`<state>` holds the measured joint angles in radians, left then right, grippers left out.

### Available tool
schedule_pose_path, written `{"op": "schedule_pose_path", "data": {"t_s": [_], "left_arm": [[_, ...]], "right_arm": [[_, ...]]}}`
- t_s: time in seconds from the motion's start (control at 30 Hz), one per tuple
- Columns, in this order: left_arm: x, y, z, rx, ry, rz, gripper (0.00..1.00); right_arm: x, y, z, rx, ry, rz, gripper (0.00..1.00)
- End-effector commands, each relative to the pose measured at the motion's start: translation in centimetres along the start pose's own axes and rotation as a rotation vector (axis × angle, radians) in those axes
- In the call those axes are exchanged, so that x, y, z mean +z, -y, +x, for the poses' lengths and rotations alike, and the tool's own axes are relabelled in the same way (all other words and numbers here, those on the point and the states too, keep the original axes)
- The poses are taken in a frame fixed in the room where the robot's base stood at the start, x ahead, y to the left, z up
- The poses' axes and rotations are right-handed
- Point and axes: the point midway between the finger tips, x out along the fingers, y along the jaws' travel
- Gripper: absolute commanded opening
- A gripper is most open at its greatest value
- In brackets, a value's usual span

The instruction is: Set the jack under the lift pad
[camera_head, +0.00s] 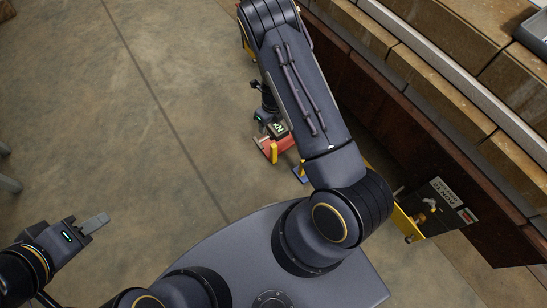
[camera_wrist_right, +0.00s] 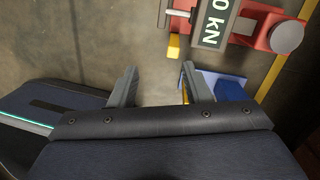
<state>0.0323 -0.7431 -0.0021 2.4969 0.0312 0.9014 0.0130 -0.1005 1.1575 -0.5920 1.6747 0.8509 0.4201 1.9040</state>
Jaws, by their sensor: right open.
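The jack (camera_head: 279,146) is a low red body with a dark block on top, standing on the floor below my right forearm. In the right wrist view the jack (camera_wrist_right: 268,30) is at the upper right, its block lettered "0 kN", with a round grey disc on its right end. My right gripper (camera_wrist_right: 160,78) is open and empty. Its two fingers point toward the floor left of and below the jack, apart from it. My left gripper (camera_head: 94,224) is far off at the lower left, over bare floor; its finger gap is not clear. I cannot pick out the lift pad.
A blue piece (camera_wrist_right: 228,88) lies by the right fingertip, near a yellow floor line (camera_wrist_right: 284,62). A yellow bracket with a black labelled plate (camera_head: 440,205) is at the right, below a rusty beam and brown blocks (camera_head: 440,85).

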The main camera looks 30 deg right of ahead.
Motion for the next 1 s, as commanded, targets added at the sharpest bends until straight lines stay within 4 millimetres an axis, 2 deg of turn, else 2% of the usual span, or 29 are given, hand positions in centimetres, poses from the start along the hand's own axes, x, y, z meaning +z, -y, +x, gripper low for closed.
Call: {"op": "schedule_pose_path", "data": {"t_s": [0.03,0.1,0.2,0.7,0.83,1.0], "left_arm": [[0.9,0.8,1.8,0.0,0.0,0.0,0.36],[1.2,1.1,2.5,0.0,0.0,0.0,0.36],[1.5,1.4,3.0,0.0,0.0,0.0,0.36],[2.8,2.5,5.6,0.0,-0.001,0.0,0.36],[2.9,2.7,5.9,0.0,0.0,0.0,0.36],[3.0,2.7,5.9,0.0,0.0,0.0,0.36]], "right_arm": [[-0.9,0.6,4.3,-0.028,-0.032,0.057,0.44],[-1.6,1.1,7.1,-0.06,-0.053,0.129,0.44],[-2.3,1.7,9.3,-0.092,-0.068,0.192,0.44],[-3.2,2.4,16.5,-0.104,-0.074,0.221,0.44],[-3.3,2.5,17.5,-0.103,-0.074,0.221,0.44],[-3.3,2.5,17.7,-0.103,-0.074,0.22,0.44]]}}
